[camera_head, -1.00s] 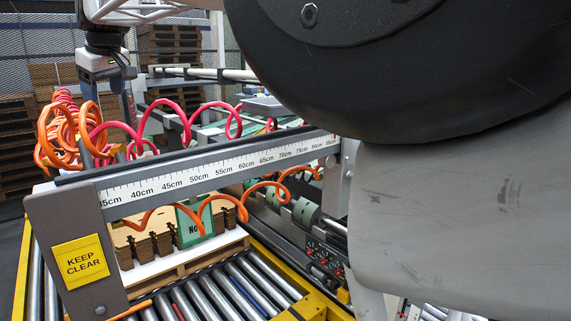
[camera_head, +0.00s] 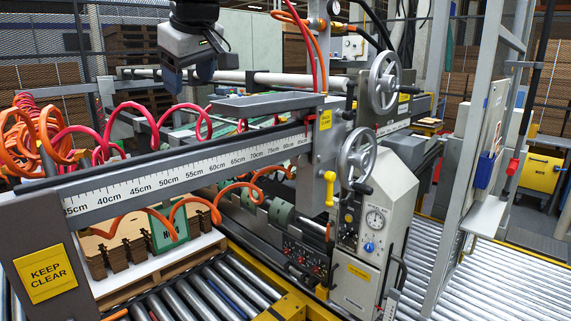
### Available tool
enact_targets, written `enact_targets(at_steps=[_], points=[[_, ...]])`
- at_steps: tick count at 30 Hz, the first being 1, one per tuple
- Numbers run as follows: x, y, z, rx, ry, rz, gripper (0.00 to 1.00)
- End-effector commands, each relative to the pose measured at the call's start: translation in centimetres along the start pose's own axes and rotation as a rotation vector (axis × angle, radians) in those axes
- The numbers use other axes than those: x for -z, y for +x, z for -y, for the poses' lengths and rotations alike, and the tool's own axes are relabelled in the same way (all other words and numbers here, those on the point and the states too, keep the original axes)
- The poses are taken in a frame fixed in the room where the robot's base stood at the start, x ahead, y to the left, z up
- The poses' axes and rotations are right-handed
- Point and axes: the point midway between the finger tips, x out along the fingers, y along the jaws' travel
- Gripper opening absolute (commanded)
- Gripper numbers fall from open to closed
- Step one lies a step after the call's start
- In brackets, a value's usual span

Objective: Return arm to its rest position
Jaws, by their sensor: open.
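My gripper (camera_head: 190,77) hangs pointing down at the top of the view, left of centre. Its fingers are apart and I see nothing held between them. It is above the long grey rail of the stacker machine and appears clear of it. Only the gripper and the dark wrist above it show. The rest of my arm is out of view.
A ruler beam (camera_head: 185,180) crosses the left half. Coiled orange and red hoses loop around it. Two handwheels (camera_head: 384,82) stand on the machine at the centre right. Stacked brown blanks (camera_head: 125,247) sit on a pallet below the beam. A roller conveyor (camera_head: 495,275) lies right.

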Motion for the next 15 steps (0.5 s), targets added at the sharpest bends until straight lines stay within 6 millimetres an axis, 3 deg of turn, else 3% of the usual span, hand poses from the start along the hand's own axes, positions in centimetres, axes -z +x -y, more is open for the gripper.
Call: enact_targets(at_steps=[1, 8, 15], points=[[-1.7, -0.5, -0.2, -0.016, 0.000, 0.003, 0.67], [-8.4, -1.9, -0.6, -0.078, -0.005, 0.023, 0.67], [-16.8, -0.5, -1.2, -0.114, 0.094, 0.077, 0.67]])
